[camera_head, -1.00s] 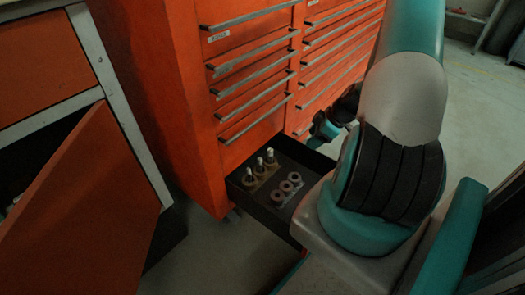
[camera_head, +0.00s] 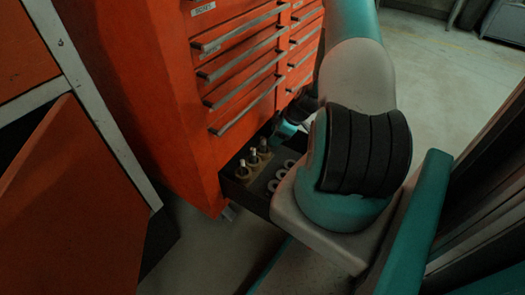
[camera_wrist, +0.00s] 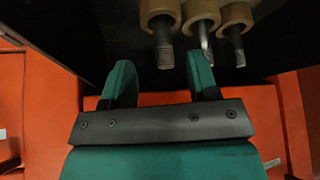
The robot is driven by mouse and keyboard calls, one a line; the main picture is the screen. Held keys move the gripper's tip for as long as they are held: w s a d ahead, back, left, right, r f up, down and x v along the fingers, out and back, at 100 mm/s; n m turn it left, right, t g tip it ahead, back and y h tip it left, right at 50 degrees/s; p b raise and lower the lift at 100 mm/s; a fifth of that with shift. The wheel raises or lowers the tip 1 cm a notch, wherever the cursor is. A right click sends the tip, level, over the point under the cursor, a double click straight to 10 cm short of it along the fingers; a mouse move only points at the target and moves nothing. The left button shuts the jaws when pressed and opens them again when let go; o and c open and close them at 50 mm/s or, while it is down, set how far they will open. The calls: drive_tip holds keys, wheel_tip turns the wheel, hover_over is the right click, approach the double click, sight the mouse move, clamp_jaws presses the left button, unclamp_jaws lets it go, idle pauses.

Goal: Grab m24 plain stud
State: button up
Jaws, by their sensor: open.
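Several studs stand in tan ring holders in an open black drawer. In the head view three stud tops show in a row, the nearest stud (camera_head: 243,164) at the left. In the wrist view three threaded studs hang down in the picture from their tan rings: a thick left stud (camera_wrist: 164,45), a middle stud (camera_wrist: 206,42) and a right stud (camera_wrist: 238,47). I cannot tell which is the M24 plain stud. My gripper (camera_wrist: 160,80) is open and empty, its teal fingers apart, in front of the studs. In the head view my arm mostly hides it.
The drawer (camera_head: 240,194) sticks out of an orange tool cabinet (camera_head: 165,110). Several grey rings (camera_head: 274,185) lie beside the studs, partly hidden by my arm. An orange cabinet door (camera_head: 75,200) stands open at the left. Grey floor (camera_head: 205,255) is clear between.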

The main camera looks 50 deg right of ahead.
sight(265, 143)
drive_tip(key=b+x, duration=0.1)
drive_tip(key=x, duration=0.2)
drive_tip(key=b+x, duration=0.2)
drive_tip(key=x, duration=0.1)
drive_tip(key=shift+w+a+r, duration=0.15)
drive_tip(key=shift+w+a, duration=0.1)
drive_tip(key=shift+r, duration=0.1)
clamp_jaws()
